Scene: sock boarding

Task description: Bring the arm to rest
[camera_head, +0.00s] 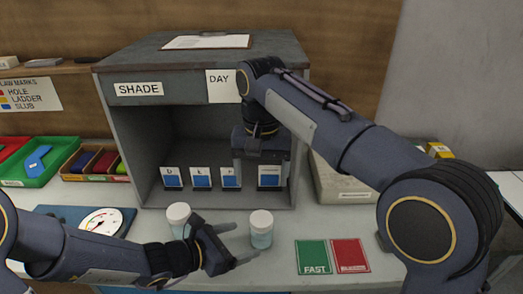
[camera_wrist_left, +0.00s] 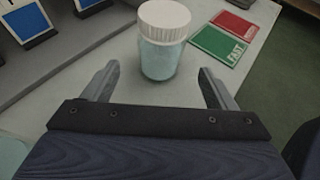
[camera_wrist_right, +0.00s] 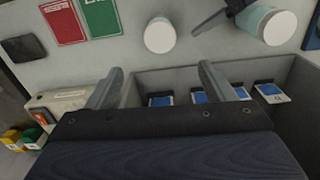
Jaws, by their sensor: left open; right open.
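My left gripper (camera_head: 240,245) is low over the table, open and empty. A white-capped jar (camera_head: 261,230) with pale blue contents stands just beyond its fingertips. In the left wrist view this jar (camera_wrist_left: 163,45) stands upright ahead of the open fingers (camera_wrist_left: 160,85). A second white-capped jar (camera_head: 178,218) stands behind my left wrist, partly hidden by it. My right gripper (camera_head: 262,170) is at the front of the grey shade box, open, pointing down. The right wrist view shows its fingers (camera_wrist_right: 160,88) apart with nothing between them.
The grey box (camera_head: 122,140) marked SHADE and DAY holds several cards with blue squares (camera_head: 202,178). Green FAST (camera_head: 313,257) and red (camera_head: 350,256) cards lie right of the jars. A round dial (camera_head: 101,221) is at left, with green (camera_head: 45,165) and wooden trays behind. A pale device (camera_head: 340,185) stands right.

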